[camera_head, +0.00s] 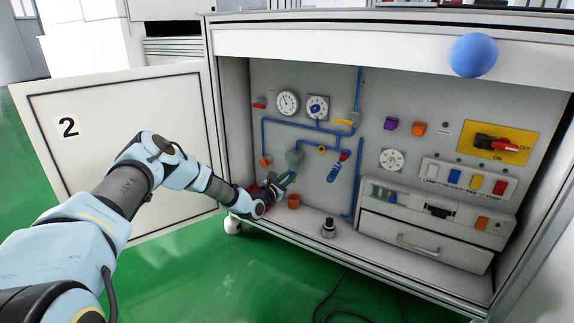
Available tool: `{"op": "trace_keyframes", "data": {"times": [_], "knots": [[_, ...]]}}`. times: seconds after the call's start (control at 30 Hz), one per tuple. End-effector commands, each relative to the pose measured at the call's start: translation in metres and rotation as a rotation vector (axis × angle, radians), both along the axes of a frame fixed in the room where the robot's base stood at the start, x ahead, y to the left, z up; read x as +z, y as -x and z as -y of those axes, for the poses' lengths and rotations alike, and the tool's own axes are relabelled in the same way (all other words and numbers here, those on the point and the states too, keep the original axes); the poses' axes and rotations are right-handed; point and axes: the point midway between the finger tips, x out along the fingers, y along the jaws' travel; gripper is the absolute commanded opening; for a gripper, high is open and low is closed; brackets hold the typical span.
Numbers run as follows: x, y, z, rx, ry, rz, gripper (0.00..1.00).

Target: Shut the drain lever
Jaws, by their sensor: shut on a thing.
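My gripper (288,178) reaches into the open cabinet from the left, low in front of the back panel.
The cabinet door (130,165), marked 2, stands open at the left beside my arm. Blue pipes (290,121), gauges (288,102) and a yellow-handled valve (344,121) are above. A dark-topped fitting (328,228) and a drawer (420,242) are to the right.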

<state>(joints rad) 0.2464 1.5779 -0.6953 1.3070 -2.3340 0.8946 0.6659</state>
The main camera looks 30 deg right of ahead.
Motion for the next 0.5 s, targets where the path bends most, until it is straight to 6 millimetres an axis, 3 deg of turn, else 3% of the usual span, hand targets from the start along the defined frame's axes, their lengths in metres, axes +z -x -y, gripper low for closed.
{"op": "trace_keyframes", "data": {"times": [0.03,0.5], "knots": [[0.007,0.003,0.001,-0.003,-0.026,0.037,0.0],[-0.007,0.014,0.007,-0.001,-0.241,0.43,0.0]]}}
